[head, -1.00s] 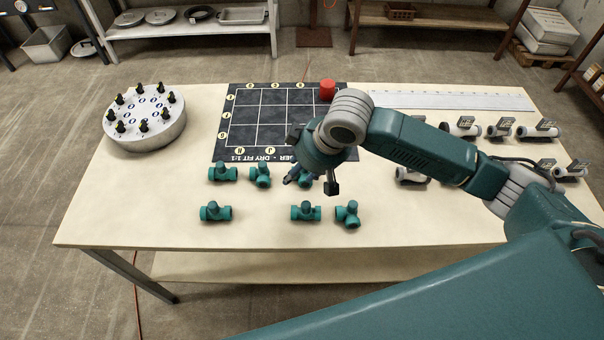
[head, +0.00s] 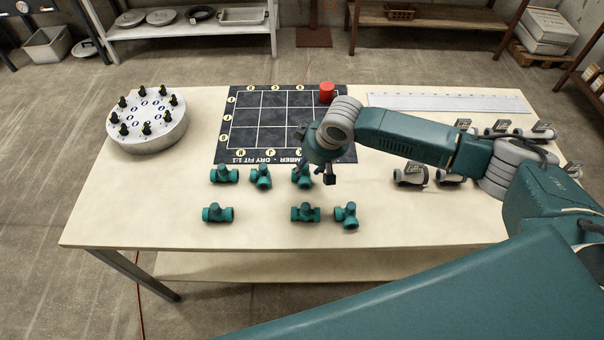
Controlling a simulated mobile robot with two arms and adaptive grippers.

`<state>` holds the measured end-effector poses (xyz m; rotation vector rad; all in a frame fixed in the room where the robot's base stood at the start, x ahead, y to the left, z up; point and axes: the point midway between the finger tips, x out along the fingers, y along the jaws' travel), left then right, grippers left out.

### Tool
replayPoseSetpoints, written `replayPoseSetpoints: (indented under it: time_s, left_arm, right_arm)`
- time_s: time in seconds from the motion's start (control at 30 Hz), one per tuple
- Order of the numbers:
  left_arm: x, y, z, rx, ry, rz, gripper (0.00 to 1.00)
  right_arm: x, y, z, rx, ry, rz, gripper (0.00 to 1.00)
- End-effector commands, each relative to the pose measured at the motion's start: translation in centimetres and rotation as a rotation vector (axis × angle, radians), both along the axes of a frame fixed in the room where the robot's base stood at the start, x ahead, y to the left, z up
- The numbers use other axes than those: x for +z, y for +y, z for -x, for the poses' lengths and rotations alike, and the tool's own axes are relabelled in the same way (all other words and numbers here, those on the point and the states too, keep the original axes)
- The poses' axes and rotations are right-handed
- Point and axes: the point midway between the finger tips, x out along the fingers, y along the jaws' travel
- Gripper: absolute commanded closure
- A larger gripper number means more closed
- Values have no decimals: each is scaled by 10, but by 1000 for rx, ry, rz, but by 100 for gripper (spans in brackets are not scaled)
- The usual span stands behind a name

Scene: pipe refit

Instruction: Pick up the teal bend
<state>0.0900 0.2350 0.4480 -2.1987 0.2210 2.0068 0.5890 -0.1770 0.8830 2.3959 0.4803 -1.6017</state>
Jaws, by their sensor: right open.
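Several teal pipe fittings lie on the table in two loose rows. The back row has a left fitting (head: 224,175), a middle fitting (head: 261,176) and a right fitting (head: 301,178). The front row has a left fitting (head: 218,213), a middle fitting (head: 305,213) and a right fitting (head: 346,215). They are small, and I cannot tell surely which one is the bend. My right gripper (head: 316,172) is open, pointing down at the right fitting of the back row and partly covering it. I cannot tell whether it touches it. My left gripper is out of view.
A black grid board (head: 232,125) lies behind the fittings, with a red cylinder (head: 327,92) at its back right corner. A round grey drum with black knobs (head: 150,138) stands at left. The front tabletop is clear.

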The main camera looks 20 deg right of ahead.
Motion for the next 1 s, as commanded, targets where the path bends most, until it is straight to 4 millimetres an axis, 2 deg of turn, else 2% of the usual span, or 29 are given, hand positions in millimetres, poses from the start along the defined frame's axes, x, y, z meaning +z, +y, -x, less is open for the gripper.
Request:
replayPoseSetpoints:
  time_s: [0.13,0.37,0.53,0.57,0.6,1.0]
  left_arm:
    - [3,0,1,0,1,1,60]
    - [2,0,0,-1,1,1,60]
    - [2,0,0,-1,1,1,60]
    - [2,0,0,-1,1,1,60]
    - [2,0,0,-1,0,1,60]
    - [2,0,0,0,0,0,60]
  right_arm:
    - [-12,3,-4,3,0,-1,58]
    - [-13,3,-4,2,-1,-1,58]
    - [-13,3,-4,2,-1,-1,92]
    - [-13,3,-4,2,-1,-1,98]
    - [-13,3,-4,2,-1,-1,100]
    - [-11,3,-5,3,-1,-2,100]
